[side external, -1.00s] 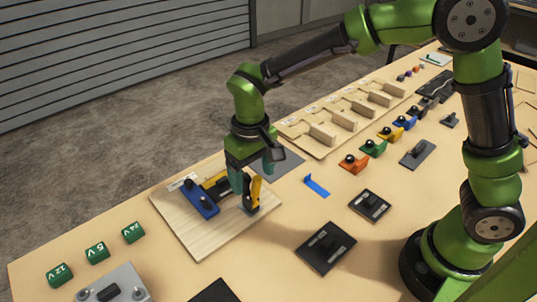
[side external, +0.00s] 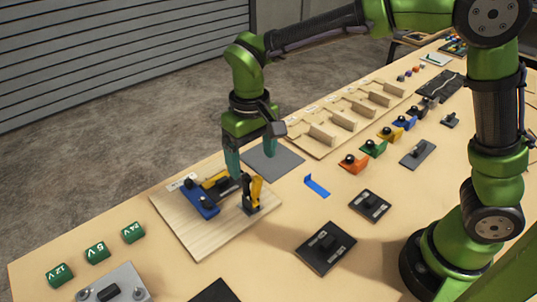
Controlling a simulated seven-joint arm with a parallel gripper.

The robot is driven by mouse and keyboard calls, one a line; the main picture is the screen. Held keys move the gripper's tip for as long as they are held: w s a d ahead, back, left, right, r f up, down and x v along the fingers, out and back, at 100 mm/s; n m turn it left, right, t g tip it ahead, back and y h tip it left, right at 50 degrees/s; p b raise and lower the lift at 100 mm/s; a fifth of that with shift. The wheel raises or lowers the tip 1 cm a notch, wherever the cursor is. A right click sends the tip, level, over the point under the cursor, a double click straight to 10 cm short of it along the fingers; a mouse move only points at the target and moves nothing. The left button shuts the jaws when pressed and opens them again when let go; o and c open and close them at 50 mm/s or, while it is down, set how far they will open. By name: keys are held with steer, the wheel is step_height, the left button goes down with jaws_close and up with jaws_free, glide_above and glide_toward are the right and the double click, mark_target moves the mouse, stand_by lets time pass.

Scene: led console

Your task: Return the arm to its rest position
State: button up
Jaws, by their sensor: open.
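My gripper (side external: 252,167) is open and empty, pointing down above the far right part of a light wooden board. Its teal fingertips are apart. The wooden board (side external: 217,240) carries a blue block with black knobs (side external: 201,200), a yellow and black part (side external: 217,182) and an upright yellow lever on a black base (side external: 253,193). In this view the left fingertip overlaps the area just behind the yellow lever, and I cannot tell the exact gap.
A dark grey flat plate (side external: 285,166) lies behind the board. Green voltage blocks (side external: 97,252) stand at the left. Black fixtures (side external: 326,248) lie at front right. Coloured knobbed blocks (side external: 354,163) and a slotted wooden rack (side external: 350,138) line the back right. A blue strip (side external: 317,187) lies in the middle.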

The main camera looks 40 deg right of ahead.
steer(key=shift+r, duration=1.05)
steer(key=shift+w, duration=0.1)
